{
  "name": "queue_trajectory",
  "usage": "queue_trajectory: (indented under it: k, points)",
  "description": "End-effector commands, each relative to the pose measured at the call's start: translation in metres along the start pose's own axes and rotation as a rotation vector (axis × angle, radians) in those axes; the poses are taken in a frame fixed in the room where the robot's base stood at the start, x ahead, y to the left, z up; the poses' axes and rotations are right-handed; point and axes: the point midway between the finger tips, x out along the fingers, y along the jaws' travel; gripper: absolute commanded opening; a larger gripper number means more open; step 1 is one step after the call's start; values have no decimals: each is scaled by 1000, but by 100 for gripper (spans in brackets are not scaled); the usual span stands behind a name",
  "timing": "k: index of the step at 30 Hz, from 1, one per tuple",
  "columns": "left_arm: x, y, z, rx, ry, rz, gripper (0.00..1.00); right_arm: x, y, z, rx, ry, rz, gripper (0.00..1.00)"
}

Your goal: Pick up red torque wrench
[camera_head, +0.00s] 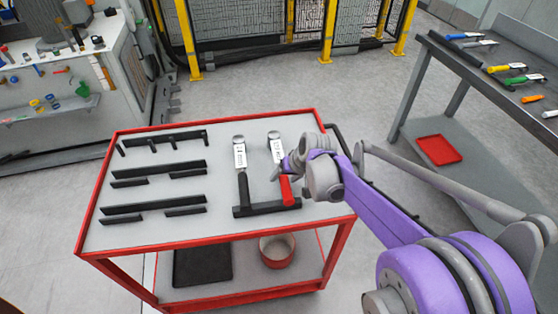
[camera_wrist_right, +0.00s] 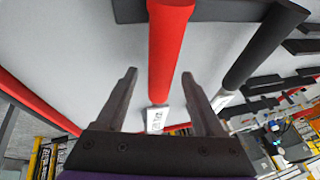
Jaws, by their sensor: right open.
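The red torque wrench lies on the grey top of the red cart, with its red handle (camera_head: 286,190) toward the front and its white-labelled head (camera_head: 275,146) toward the back. In the right wrist view its red handle (camera_wrist_right: 170,45) runs down the middle, and its labelled part shows below. My right gripper (camera_head: 284,166) is over the wrench and hides part of it. In the right wrist view my right gripper (camera_wrist_right: 158,74) is open, its two fingers on either side of the wrench line, with nothing clamped. My left gripper is not in view.
A black-handled wrench (camera_head: 243,185) lies just left of the red one. A black bar (camera_head: 266,209) sits at the handle ends. Several black holders (camera_head: 155,170) occupy the cart's left side. A workbench (camera_head: 480,70) with coloured tools stands at right.

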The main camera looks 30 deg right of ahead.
Motion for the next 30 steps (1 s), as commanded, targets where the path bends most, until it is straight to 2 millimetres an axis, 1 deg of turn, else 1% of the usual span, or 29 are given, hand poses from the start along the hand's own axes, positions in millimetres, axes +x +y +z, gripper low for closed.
queue_trajectory:
  k: [1,3,10,11,12,14,15,17,18,22,23,30]
  points:
    - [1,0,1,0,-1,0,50,7,0,0,-1,0,0,70]
    - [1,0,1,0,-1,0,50,12,0,0,-1,0,0,70]
    - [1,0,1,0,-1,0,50,13,0,0,-1,0,0,70]
    - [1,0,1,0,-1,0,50,13,0,0,-1,0,0,68]
    - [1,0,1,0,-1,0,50,13,0,0,-1,0,0,61]
    - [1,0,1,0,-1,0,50,13,0,0,-1,0,0,50]
    - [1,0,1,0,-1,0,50,13,0,0,0,0,0,43]
    - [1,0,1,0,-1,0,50,13,0,0,0,0,0,32]
    - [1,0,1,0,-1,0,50,13,0,0,0,0,0,25]
    - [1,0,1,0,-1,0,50,13,0,0,0,0,0,2]
    - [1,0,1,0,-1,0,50,13,0,0,0,0,0,0]
    - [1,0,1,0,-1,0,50,12,0,0,0,1,0,0]
